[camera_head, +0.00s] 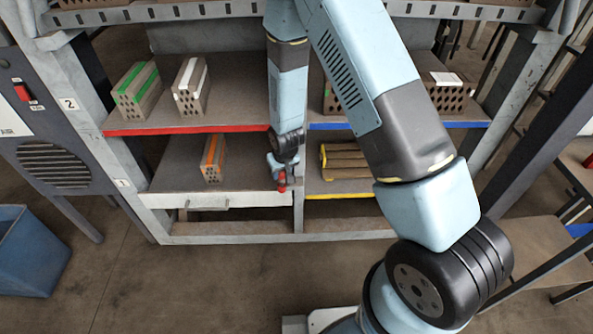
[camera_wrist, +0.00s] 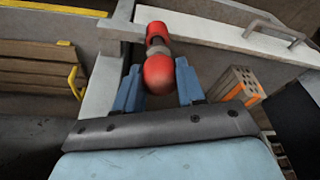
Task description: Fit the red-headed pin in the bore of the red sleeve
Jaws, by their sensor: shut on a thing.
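My gripper (camera_wrist: 159,68) is shut on the red-headed pin, with one blue finger on each side of its rounded red head (camera_wrist: 158,74) in the wrist view. Just beyond the head is the red sleeve (camera_wrist: 157,30), in front of the shelf upright. A short grey piece shows between head and sleeve, in line with both. I cannot tell whether the pin's tip is in the bore, since the bore's mouth is not clear. In the head view my gripper (camera_head: 282,172) is beside the middle upright, with small red parts at its end.
A brick with an orange stripe (camera_head: 213,158) stands on the lower left shelf. A white rail with a handle (camera_wrist: 245,38) runs close by the sleeve. The floor in front is clear; a blue bin (camera_head: 33,255) stands left.

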